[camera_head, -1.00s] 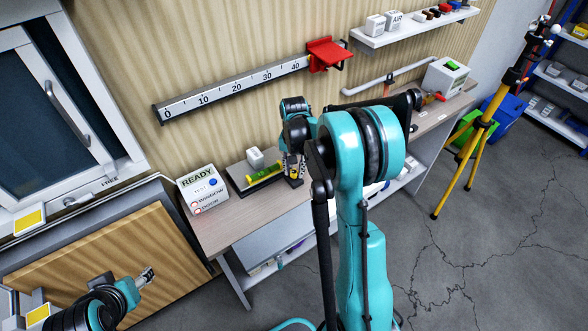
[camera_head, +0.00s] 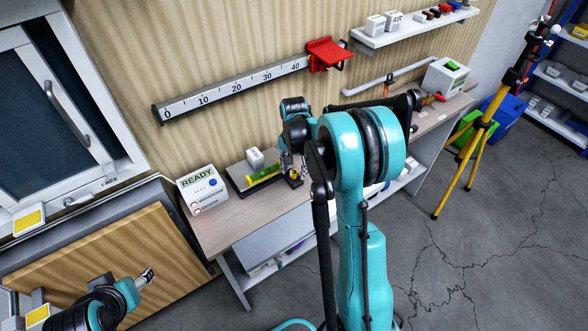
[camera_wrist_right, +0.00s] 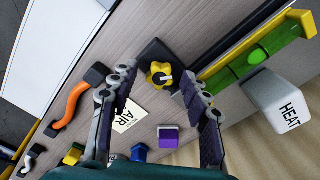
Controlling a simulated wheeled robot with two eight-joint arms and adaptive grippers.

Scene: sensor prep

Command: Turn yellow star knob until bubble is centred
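The yellow star knob (camera_wrist_right: 160,74) sits on a black base (camera_wrist_right: 152,55) in the right wrist view; it also shows small in the head view (camera_head: 294,176). Beside it, the spirit level (camera_wrist_right: 215,68) has a yellow body and a bright green vial (camera_wrist_right: 262,50); I cannot make out the bubble's position for certain. The level also shows in the head view (camera_head: 265,174). My right gripper (camera_wrist_right: 158,84) is open, its fingers spread either side of the knob in the picture, apparently not touching it. My left gripper (camera_head: 147,276) hangs at lower left, far from the bench; its opening is unclear.
A white HEAT block (camera_wrist_right: 277,102) stands close beside the level. An AIR card (camera_wrist_right: 127,117), a purple block (camera_wrist_right: 168,136) and an orange-handled part (camera_wrist_right: 72,101) lie on the bench. In the head view, a READY box (camera_head: 202,190) stands left of the level.

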